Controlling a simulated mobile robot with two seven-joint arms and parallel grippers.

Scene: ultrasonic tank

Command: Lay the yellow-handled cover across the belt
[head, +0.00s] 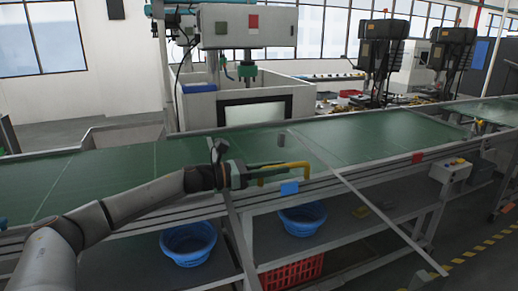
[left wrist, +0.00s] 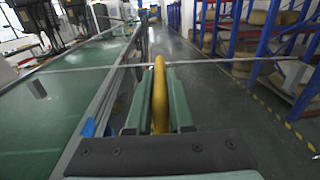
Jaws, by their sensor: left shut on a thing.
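The cover (head: 368,203) shows in the head view as a long, thin pale strip, seen nearly edge-on. It runs slantwise from above the green belt (head: 375,135) out past the front rail, its lower right end over the aisle. Its yellow handle (head: 300,166) is at the left side of the strip. My left gripper (head: 262,174) is shut on the handle above the belt's front edge. In the left wrist view the yellow handle (left wrist: 160,85) stands between the green fingers, and the cover (left wrist: 215,62) crosses beyond them. My right gripper is not in view.
A white tank machine (head: 245,105) stands behind the belt. Blue baskets (head: 188,243) and a red crate (head: 292,272) are below it. A control box (head: 450,170) is at the front right.

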